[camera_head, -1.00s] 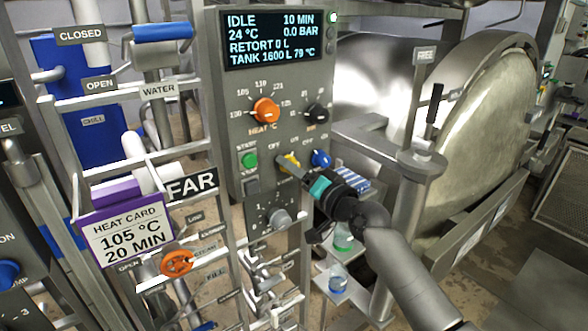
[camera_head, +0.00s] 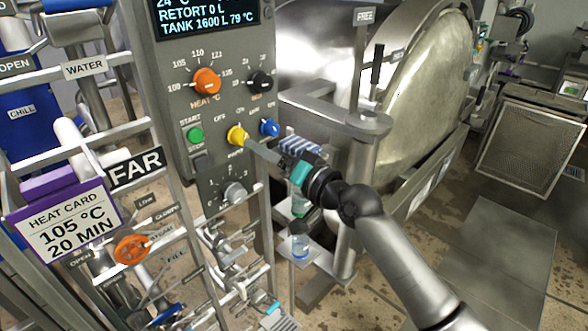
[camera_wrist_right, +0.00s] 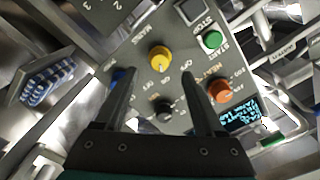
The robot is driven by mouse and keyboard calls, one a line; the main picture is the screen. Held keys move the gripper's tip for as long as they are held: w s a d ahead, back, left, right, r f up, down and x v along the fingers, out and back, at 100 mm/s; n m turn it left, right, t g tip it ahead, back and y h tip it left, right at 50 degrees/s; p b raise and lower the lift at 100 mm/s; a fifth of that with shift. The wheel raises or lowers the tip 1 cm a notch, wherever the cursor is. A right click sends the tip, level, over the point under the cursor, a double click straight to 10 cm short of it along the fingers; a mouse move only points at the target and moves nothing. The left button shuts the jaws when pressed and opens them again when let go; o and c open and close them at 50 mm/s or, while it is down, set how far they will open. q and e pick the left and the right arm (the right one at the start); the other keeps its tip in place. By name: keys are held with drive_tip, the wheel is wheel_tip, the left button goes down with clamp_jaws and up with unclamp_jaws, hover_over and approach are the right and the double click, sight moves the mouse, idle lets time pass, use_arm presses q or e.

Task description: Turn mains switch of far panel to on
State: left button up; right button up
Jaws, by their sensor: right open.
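The far panel (camera_head: 172,100) is a grey box in the head view, beside a "FAR" sign (camera_head: 135,170). Its mains switch is a yellow knob (camera_head: 237,135), with OFF and ON lettering above it. I cannot tell which mark it points to. My right gripper (camera_head: 255,147) reaches from the right, with its fingertips close to the yellow knob. In the right wrist view the open fingers (camera_wrist_right: 155,78) stand apart, and the yellow knob (camera_wrist_right: 160,57) shows between and just beyond their tips. Contact cannot be told. My left gripper is not in view.
Close to the yellow knob are a blue knob (camera_head: 270,127), a green start button (camera_head: 195,135), an orange heat knob (camera_head: 206,82) and a black knob (camera_head: 261,81). A grey knob (camera_head: 235,193) sits below. The large steel retort (camera_head: 425,120) stands behind at right.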

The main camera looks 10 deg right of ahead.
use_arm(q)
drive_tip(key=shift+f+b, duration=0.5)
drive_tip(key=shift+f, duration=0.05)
use_arm(e)
drive_tip(key=v, duration=0.7)
drive_tip(key=shift+s, duration=0.2)
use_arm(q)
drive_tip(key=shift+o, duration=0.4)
use_arm(e)
drive_tip(key=shift+d, duration=0.15)
idle(2.3)
